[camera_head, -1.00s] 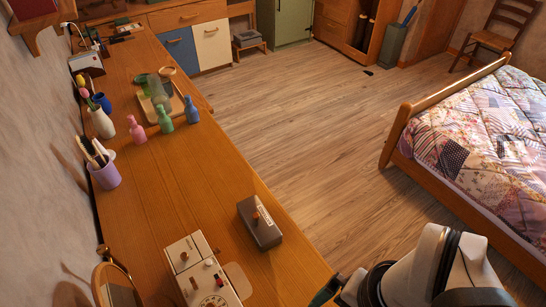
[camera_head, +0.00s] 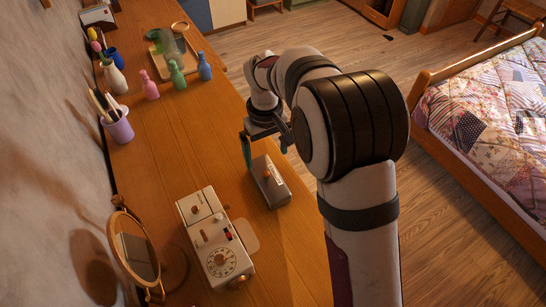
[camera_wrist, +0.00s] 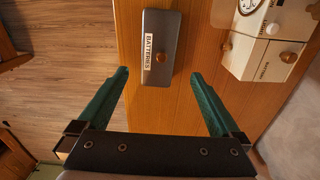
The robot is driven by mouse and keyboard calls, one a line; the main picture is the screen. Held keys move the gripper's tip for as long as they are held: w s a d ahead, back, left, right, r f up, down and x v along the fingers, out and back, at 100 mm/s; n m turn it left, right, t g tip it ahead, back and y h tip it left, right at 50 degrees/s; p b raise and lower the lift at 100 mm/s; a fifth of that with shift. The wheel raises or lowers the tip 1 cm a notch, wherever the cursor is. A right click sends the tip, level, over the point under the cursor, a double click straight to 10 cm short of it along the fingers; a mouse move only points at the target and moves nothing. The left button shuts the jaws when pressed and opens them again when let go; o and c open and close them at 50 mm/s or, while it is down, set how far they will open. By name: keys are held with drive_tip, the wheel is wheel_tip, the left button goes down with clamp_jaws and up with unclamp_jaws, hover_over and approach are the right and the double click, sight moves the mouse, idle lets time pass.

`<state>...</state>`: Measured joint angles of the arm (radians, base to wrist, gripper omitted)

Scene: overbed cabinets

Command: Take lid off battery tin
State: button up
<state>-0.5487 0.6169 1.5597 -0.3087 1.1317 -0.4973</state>
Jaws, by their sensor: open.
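The lid is on the tin. My gripper (camera_wrist: 158,78) is open and empty, its two green fingers apart on either side of the tin in the picture. In the head view my gripper (camera_head: 264,147) is at the tin's far end; part of it is hidden by my arm.
A cream device with a dial (camera_head: 217,240) stands close left of the tin. A round mirror (camera_head: 136,250), a purple pen cup (camera_head: 118,128), small bottles (camera_head: 177,74) and a tray (camera_head: 158,66) are on the desk.

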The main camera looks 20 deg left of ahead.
sight(268, 173)
wheel_tip(268, 173, down, 9)
drive_tip(key=shift+w+d+f, duration=0.1)
drive_tip(key=shift+f, duration=0.1)
drive_tip(key=c, duration=1.2)
drive_tip(key=shift+r, duration=0.2)
